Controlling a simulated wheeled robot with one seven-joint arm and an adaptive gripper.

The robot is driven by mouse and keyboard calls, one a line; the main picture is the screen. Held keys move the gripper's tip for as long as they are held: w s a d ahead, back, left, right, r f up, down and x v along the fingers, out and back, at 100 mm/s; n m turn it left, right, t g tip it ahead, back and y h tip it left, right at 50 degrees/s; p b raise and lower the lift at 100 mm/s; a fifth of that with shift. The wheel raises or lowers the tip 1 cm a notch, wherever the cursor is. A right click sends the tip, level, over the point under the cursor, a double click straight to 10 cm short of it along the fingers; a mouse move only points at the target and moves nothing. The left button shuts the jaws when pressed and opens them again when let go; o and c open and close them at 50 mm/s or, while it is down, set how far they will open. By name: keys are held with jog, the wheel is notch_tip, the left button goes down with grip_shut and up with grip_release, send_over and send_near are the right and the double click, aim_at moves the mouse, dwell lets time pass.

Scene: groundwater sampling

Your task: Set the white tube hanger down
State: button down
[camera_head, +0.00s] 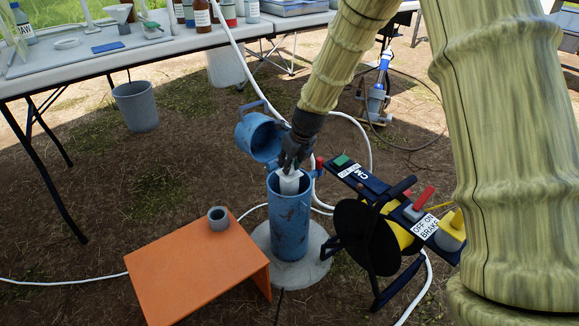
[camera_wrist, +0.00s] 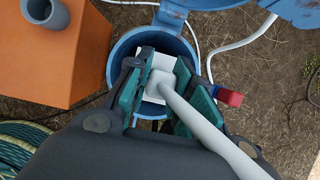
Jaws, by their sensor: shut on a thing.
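The white tube hanger (camera_wrist: 163,80) is a pale block with a tube coming out of it. In the wrist view my gripper (camera_wrist: 160,88) is shut on it, with a green-padded finger on either side. In the head view my gripper (camera_head: 293,158) points down over the open blue well casing (camera_head: 289,222), and the white hanger (camera_head: 289,182) shows below the fingers at the casing's mouth. I cannot tell whether the hanger touches the rim. The casing's mouth also shows around the gripper in the wrist view (camera_wrist: 121,50).
The casing's blue lid (camera_head: 259,138) hangs open behind it. An orange stand (camera_head: 190,262) with a grey ring (camera_head: 218,218) is to the left. A reel with a black and yellow drum (camera_head: 368,237) stands close on the right. A bottle-laden table (camera_head: 150,52) is behind, with a grey bucket (camera_head: 136,107) below.

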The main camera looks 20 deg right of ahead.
jog(key=shift+r, duration=0.1)
jog(key=c, duration=1.3)
grip_release()
jog(key=shift+o, duration=0.2)
jog(key=p+v, duration=0.5)
jog(key=v, duration=0.7)
jog(key=s+f+n+g+h, duration=0.1)
jog(key=s+f+n, duration=0.7)
jog(key=f, duration=0.5)
jog(key=s+f+n+g+h, duration=0.1)
jog(key=s+f+n, duration=0.6)
jog(key=s+f, duration=0.45)
jog(key=s+f+n, duration=0.4)
jog(key=s+n, duration=0.1)
jog(key=s, duration=0.3)
jog(key=s+a+f+n+g, duration=0.1)
jog(key=s+f+n, duration=0.3)
jog(key=s+n, duration=0.2)
jog(key=s+f+n+g, duration=0.1)
jog(key=s+f+n, duration=0.4)
jog(key=s, duration=0.5)
jog(key=shift+s+a+n, duration=0.3)
jog(key=shift+a, duration=0.05)
